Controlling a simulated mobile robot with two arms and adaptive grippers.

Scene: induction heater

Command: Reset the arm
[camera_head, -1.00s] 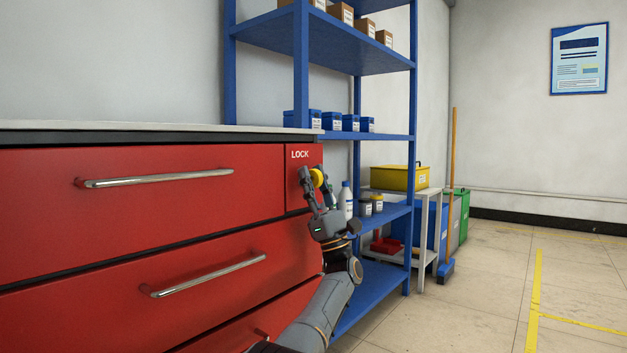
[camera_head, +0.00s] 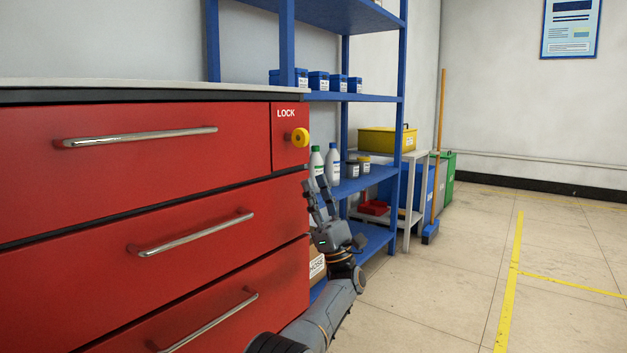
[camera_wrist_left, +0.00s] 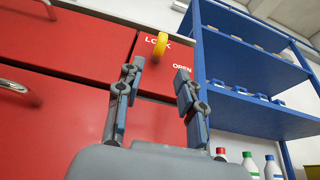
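My left gripper (camera_head: 318,197) is open and empty beside the right end of the red drawer cabinet (camera_head: 120,190), below the yellow lock knob (camera_head: 300,138). The knob sits on the small red panel marked LOCK. In the left wrist view, the two fingers of the left gripper (camera_wrist_left: 156,82) stand apart with nothing between them. The yellow knob (camera_wrist_left: 161,44) shows beyond and above the fingertips, apart from them, with the words LOCK and OPEN near it. My right gripper is not in view.
A blue shelf rack (camera_head: 350,97) with blue bins and bottles (camera_head: 332,163) stands close behind my left gripper. A yellow box (camera_head: 387,140) sits on a white stand farther back. Drawer handles (camera_head: 140,137) jut from the cabinet. The floor (camera_head: 460,260) at right is clear.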

